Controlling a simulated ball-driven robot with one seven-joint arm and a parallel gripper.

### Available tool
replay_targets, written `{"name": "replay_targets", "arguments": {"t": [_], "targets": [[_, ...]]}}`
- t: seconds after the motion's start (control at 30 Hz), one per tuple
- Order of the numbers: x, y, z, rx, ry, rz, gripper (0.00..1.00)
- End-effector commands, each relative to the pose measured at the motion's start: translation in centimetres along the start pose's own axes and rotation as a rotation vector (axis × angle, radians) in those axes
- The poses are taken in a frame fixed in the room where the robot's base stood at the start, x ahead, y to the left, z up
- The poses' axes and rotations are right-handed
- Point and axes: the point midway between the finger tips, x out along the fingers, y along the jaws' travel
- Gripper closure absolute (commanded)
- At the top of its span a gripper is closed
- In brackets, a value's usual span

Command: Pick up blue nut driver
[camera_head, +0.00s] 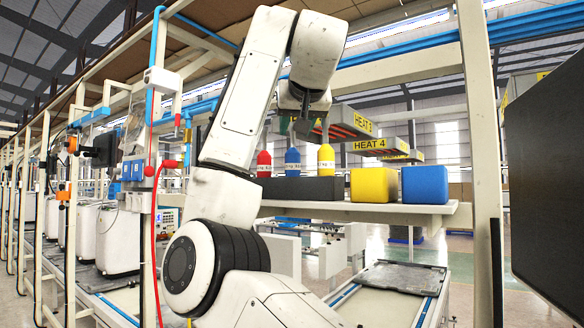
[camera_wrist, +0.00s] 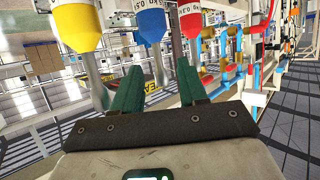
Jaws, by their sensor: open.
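The blue nut driver (camera_head: 292,160) stands handle down on a black block (camera_head: 300,188), between a red one (camera_head: 264,162) and a yellow one (camera_head: 326,158). My gripper (camera_head: 303,130) is above the row in the head view; the arm's end partly hides the upper shafts. In the wrist view, my gripper (camera_wrist: 158,62) is open, with its two green fingers apart. The blue handle (camera_wrist: 151,24) is just beyond the fingertips, and its shaft appears between the fingers. Whether they touch it, I cannot tell. The yellow handle (camera_wrist: 78,25) and red handle (camera_wrist: 190,20) lie to either side.
A yellow cube (camera_head: 374,185) and a blue cube (camera_head: 424,185) stand on the white shelf (camera_head: 400,212) right of the black block. A white post (camera_head: 480,140) rises to the right. HEAT 4 (camera_head: 370,145) and similar signed units hang behind. The neighbouring drivers leave little side room.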

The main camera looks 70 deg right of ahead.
Motion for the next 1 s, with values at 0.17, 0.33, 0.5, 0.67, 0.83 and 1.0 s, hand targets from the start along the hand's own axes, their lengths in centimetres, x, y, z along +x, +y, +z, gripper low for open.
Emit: {"name": "replay_targets", "arguments": {"t": [0.17,0.33,0.5,0.67,0.83,1.0], "targets": [[1.2,0.0,-0.1,0.000,0.000,0.000,0.58],[3.3,0.2,0.0,0.000,-0.002,-0.001,0.58],[5.5,0.3,0.2,-0.001,-0.001,0.000,0.58],[6.2,0.3,0.3,0.000,0.001,-0.001,0.58],[6.2,0.3,0.3,0.000,0.002,-0.001,0.58],[6.2,0.3,0.3,0.000,0.001,-0.001,0.74]]}}
